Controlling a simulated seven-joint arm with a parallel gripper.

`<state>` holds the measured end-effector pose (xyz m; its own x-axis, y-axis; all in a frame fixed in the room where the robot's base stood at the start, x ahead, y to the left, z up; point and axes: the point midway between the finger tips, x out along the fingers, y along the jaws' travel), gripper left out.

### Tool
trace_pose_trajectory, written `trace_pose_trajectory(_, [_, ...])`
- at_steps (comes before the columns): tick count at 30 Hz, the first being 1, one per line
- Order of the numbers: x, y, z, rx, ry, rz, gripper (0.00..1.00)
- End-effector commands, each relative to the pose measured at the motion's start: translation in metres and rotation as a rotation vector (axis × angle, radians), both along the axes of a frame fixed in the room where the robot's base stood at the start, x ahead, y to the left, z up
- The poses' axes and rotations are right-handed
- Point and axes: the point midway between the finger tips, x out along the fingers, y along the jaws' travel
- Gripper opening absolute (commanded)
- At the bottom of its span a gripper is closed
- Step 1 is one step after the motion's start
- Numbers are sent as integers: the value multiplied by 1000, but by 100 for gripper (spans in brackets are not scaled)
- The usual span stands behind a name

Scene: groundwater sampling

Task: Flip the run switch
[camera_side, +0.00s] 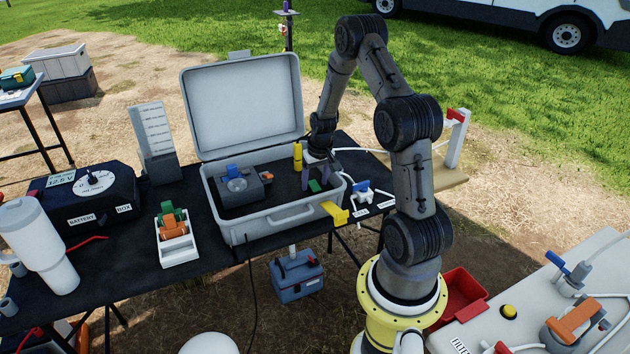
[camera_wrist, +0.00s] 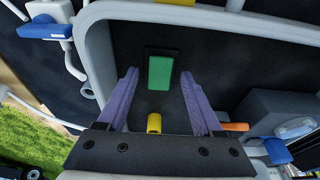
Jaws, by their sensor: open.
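The run switch appears to be the green rocker (camera_wrist: 160,73) in a dark frame on the black panel inside the open grey case (camera_side: 262,229). The green part also shows in the side view (camera_side: 315,186), at the case's right end. My gripper (camera_side: 319,181) reaches down into that end of the case. Its two purple fingers stand apart with nothing between them. In the wrist view the rocker lies ahead, between the fingertips, and I see no contact. I cannot tell which way the rocker is tipped.
A yellow cylinder (camera_side: 297,156) stands close to my gripper. A grey unit with a blue part (camera_side: 237,184) fills the case's left half. The case walls and raised lid (camera_side: 244,105) surround the work. A blue-handled valve (camera_side: 361,187) and yellow latch (camera_side: 335,213) are outside, at right.

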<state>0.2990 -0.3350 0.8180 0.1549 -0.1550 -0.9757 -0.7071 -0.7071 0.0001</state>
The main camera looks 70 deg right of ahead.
Motion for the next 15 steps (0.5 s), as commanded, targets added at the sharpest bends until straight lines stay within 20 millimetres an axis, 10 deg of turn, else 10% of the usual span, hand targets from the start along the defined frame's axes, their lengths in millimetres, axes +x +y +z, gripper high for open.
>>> trace_pose_trajectory(15, [-11,11,77,-5,-4,0,68])
